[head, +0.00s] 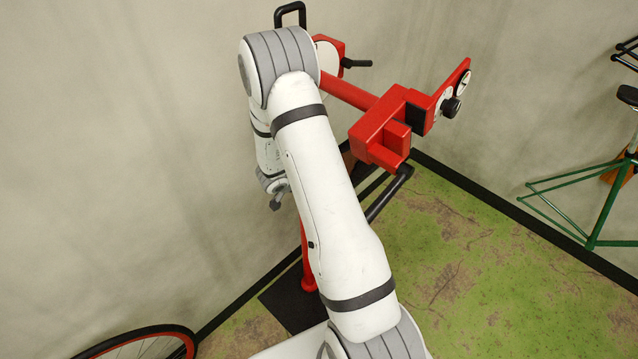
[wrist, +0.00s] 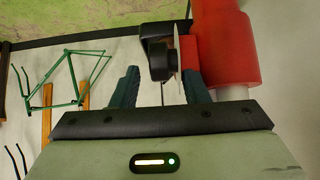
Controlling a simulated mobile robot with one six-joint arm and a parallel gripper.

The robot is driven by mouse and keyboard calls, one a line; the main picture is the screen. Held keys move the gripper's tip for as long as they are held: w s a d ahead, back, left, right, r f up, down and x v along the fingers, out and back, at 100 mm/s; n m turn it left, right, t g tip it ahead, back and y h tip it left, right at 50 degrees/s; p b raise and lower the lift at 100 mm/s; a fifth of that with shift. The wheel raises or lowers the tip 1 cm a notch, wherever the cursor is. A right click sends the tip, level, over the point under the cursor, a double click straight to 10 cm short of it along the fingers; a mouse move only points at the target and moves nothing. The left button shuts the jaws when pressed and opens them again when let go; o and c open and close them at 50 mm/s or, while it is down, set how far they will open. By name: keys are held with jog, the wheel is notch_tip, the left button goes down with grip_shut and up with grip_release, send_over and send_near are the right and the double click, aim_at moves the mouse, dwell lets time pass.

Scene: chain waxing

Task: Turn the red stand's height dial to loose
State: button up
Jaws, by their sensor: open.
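The red stand (head: 343,90) rises behind my arm in the head view. In the wrist view its red collar (wrist: 222,50) sits around a pale tube at upper right. A black knob (wrist: 158,58) with a thin pale plate (wrist: 177,60) projects from the collar's left side; this looks like the height dial. My gripper (wrist: 160,75) is open, with its two dark teal fingers on either side of the knob's lower part in the picture. I cannot tell whether they touch it. The dial's markings are edge-on and unreadable.
The stand's clamp head (head: 385,130) reaches right, with a black knob (head: 452,107) at its end. Walls are close behind; green floor is clear at right.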

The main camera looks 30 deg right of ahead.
jog(key=shift+x, duration=1.25)
jog(key=c, duration=0.7)
jog(key=shift+a+f, duration=0.1)
jog(key=shift+a, duration=0.05)
jog(key=shift+c, duration=0.6)
